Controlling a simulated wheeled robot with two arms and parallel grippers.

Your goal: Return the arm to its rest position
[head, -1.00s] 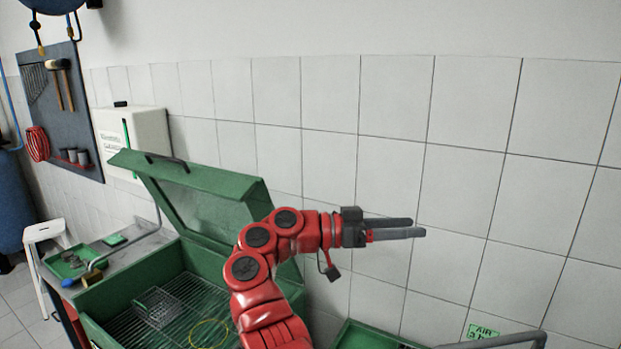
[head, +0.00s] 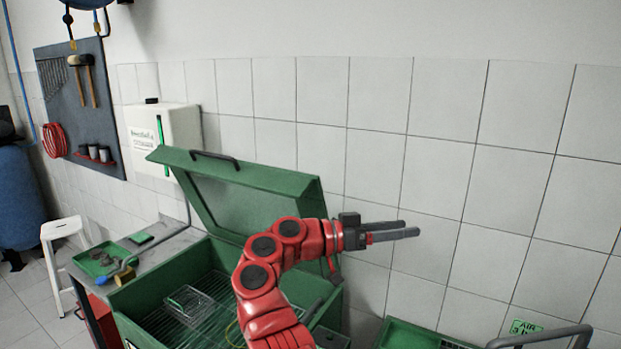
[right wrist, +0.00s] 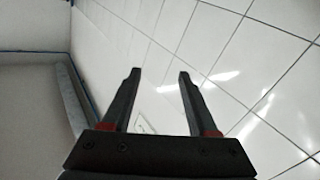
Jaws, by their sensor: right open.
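My right arm is red and reaches up from the bottom middle of the head view, bent over the green washer cabinet. My right gripper (head: 402,229) points right, in front of the tiled wall. In the right wrist view its two dark fingers (right wrist: 160,80) stand apart with nothing between them. My left gripper does not show in either view.
The green cabinet (head: 160,272) has its lid (head: 245,195) raised and a wire basket (head: 188,303) inside. A green tray (head: 405,336) is at the bottom right, beside a grey rail (head: 540,334). A white stool (head: 62,228) stands left. Space around the right gripper is clear.

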